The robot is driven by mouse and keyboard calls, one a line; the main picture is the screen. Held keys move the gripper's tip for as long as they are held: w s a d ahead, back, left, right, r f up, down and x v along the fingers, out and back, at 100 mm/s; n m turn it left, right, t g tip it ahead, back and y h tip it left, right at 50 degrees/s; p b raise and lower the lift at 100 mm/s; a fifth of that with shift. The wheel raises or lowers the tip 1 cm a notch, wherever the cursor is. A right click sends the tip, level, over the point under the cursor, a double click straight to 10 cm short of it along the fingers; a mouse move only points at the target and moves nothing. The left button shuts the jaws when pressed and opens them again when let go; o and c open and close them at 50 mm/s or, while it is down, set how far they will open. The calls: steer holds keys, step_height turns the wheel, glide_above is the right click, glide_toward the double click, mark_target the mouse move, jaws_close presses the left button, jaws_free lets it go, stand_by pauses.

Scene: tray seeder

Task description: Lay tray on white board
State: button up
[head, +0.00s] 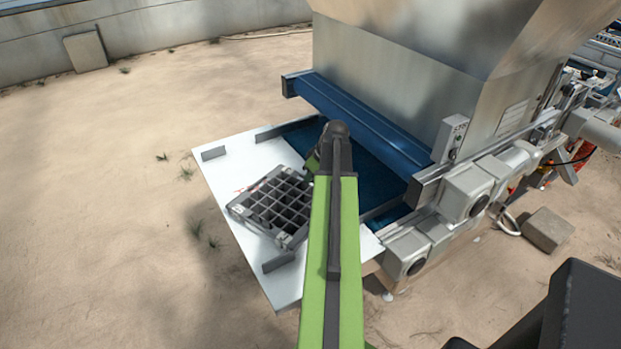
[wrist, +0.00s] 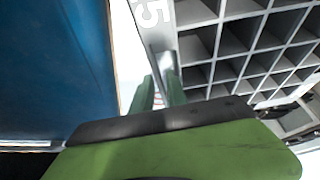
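The grey tray (head: 236,209), a grid of square cells, is over the white board (head: 222,172), between its two short grey side rails. I cannot tell whether its underside touches the board. In the wrist view the tray's rim (wrist: 190,12) bears a white "5", and its cells fill the upper right. My gripper (wrist: 160,80) has its green fingers on either side of the tray's thin edge wall and looks shut on it.
The seeder's blue belt (head: 375,178) lies right of the board, under a blue crossbar (head: 350,112) and a large metal hopper (head: 400,75). Grey motor housings (head: 468,190) stand at the right. Sandy ground left of the board is open.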

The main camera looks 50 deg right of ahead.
steer(key=shift+o, duration=1.1)
steer(key=shift+r, duration=0.1)
steer(key=p+v, duration=1.6)
steer(key=v, duration=0.1)
steer(key=shift+r, duration=0.2)
